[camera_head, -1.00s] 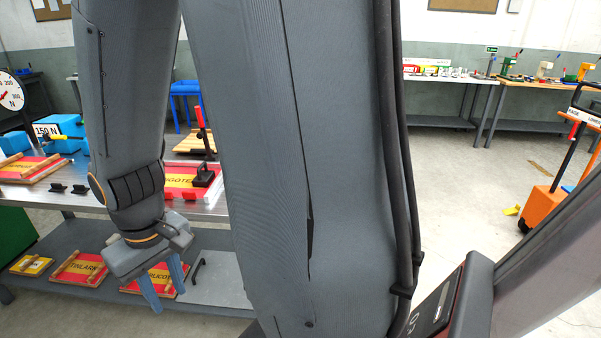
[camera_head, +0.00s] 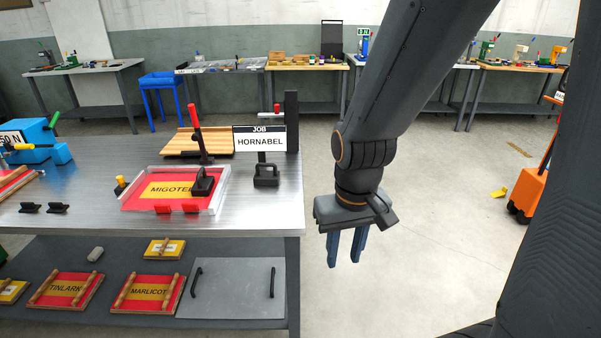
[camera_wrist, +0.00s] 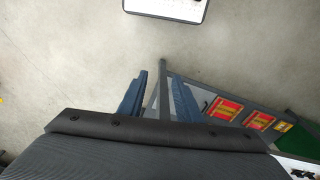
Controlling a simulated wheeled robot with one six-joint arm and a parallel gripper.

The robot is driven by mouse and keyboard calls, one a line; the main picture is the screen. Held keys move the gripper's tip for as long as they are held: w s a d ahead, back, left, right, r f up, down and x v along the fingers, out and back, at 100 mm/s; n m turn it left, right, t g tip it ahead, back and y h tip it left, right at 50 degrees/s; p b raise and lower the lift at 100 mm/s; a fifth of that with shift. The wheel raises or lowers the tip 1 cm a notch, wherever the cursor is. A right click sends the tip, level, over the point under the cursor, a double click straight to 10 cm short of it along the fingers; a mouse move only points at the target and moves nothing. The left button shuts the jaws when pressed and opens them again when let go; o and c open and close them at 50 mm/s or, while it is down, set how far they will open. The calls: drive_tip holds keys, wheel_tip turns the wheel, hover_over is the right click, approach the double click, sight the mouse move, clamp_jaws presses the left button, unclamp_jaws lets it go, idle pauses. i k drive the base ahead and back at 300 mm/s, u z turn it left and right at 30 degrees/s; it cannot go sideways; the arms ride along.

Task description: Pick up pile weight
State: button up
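Two black, block-like weights with handles show in the head view, and I cannot tell which one is the pile weight. One black weight (camera_head: 202,183) is in the red-and-yellow MIGOTE tray (camera_head: 128,203) on the metal table. The other black weight (camera_head: 266,178) stands on the table below the HORNABEL job sign (camera_head: 260,141). My gripper (camera_head: 345,262) hangs to the right of the table edge over open floor, fingers down, apart and empty. No weight shows there.
The metal table (camera_head: 90,166) has a lower shelf with signed boards and a grey plate (camera_head: 232,287) with two handles. A red-handled clamp (camera_head: 196,130) and a dark post (camera_head: 291,121) rise at the back. An orange cart (camera_head: 528,193) stands far right.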

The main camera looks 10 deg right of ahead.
sight(261, 178)
drive_tip(key=z, duration=0.05)
drive_tip(key=i, duration=1)
